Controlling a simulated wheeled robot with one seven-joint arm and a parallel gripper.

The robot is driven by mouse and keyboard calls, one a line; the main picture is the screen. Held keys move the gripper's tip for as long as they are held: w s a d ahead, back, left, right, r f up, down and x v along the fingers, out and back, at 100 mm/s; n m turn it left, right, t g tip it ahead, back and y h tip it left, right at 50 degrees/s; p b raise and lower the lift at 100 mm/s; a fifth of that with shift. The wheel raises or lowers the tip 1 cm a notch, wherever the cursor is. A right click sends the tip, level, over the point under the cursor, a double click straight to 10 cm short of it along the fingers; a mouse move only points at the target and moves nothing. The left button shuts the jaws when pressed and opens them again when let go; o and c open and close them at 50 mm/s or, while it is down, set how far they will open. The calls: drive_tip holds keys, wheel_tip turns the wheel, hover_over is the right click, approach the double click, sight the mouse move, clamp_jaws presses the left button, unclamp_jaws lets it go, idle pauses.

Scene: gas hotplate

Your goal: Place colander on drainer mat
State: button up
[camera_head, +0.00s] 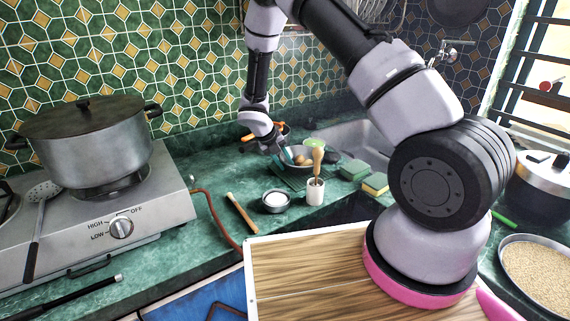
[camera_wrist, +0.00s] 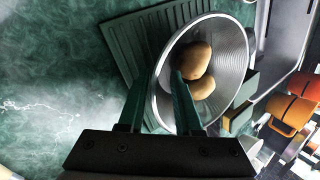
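The colander (camera_head: 299,152) is a silver round bowl with ribbed walls. In the wrist view the colander (camera_wrist: 232,52) holds two brown potatoes (camera_wrist: 195,62). The drainer mat (camera_head: 291,183) is a dark green ridged sheet on the counter; in the wrist view the mat (camera_wrist: 150,38) shows beyond the colander's left rim. The colander overlaps the mat; I cannot tell if it rests flat on it. My gripper (camera_head: 284,160) is at the colander's left side. In the wrist view my gripper (camera_wrist: 160,88) is open, one teal finger outside the rim, the other inside.
A small metal bowl (camera_head: 275,201), a white cup (camera_head: 315,192) and sponges (camera_head: 375,184) stand near the mat. A sink (camera_head: 350,138) is behind. A large pot (camera_head: 90,145) sits on the hotplate (camera_head: 160,200) at left. A wooden board (camera_head: 310,265) is in front.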

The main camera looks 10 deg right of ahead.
drive_tip(key=v, duration=1.2)
drive_tip(key=s+d+r+m+y, duration=0.1)
drive_tip(key=d+r+m, duration=0.2)
drive_tip(key=r+m, duration=0.25)
drive_tip(key=s+d+r+m+y, duration=0.1)
drive_tip(key=s+d+r+m, duration=0.2)
drive_tip(key=r, duration=0.4)
drive_tip(key=s+d+r+m+t+y, duration=0.2)
drive_tip(key=s+d+r+m, duration=0.2)
drive_tip(key=s+r+m, duration=0.6)
drive_tip(key=s+d+r+m+t+y, duration=0.3)
drive_tip(key=s+r+m, duration=0.7)
drive_tip(key=m, duration=1.2)
drive_tip(key=shift+s+d+r, duration=0.3)
drive_tip(key=shift+s+d, duration=0.3)
drive_tip(key=shift+s, duration=0.85)
